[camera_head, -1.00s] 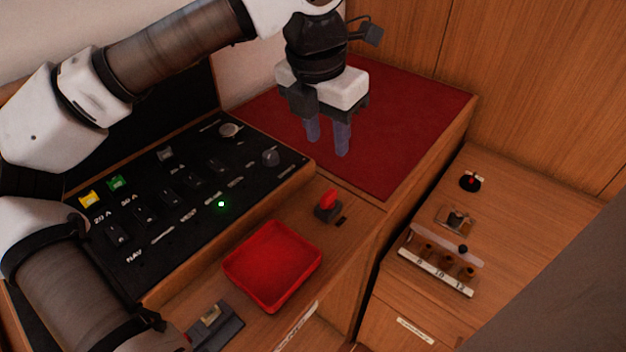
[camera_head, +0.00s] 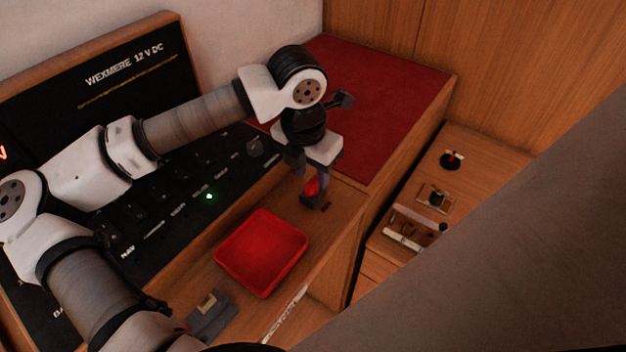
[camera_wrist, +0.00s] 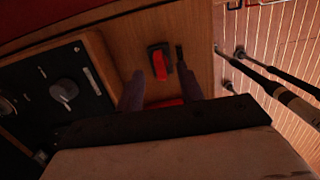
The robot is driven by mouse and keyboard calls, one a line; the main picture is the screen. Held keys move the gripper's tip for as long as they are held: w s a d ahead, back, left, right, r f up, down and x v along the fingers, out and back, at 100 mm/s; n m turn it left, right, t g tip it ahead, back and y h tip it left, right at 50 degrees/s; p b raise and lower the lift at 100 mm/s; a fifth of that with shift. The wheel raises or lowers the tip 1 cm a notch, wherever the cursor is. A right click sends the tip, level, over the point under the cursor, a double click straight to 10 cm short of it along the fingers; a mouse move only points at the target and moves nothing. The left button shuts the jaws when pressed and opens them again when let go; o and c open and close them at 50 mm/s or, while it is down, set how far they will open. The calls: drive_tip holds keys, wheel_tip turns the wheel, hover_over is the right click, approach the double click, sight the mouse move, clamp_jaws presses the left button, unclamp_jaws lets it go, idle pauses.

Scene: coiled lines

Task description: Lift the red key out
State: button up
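The red key (camera_head: 312,187) stands in a small black base (camera_head: 309,202) on the wooden ledge. It also shows in the wrist view (camera_wrist: 159,68) with its black base around its upper end. My gripper (camera_head: 311,179) is over the key, pointing down. In the wrist view my gripper (camera_wrist: 160,80) is open, with one finger on each side of the key and a visible gap to each. In the head view the fingers partly cover the key.
A red tray (camera_head: 219,256) lies on the ledge, left of the key. The black switch panel (camera_head: 165,226) runs behind it. A dark slot (camera_head: 326,206) is beside the base. A red mat (camera_head: 385,85) covers the surface behind. A lower cabinet (camera_head: 490,165) with small fittings is at right.

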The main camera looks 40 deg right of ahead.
sight(312, 181)
drive_tip(key=shift+d+f, duration=0.1)
drive_tip(key=shift+f, duration=0.4)
clamp_jaws()
drive_tip(key=shift+r, duration=0.1)
wheel_tip(312, 181, up, 20)
drive_tip(key=b, duration=0.2)
drive_tip(key=shift+b, duration=0.3)
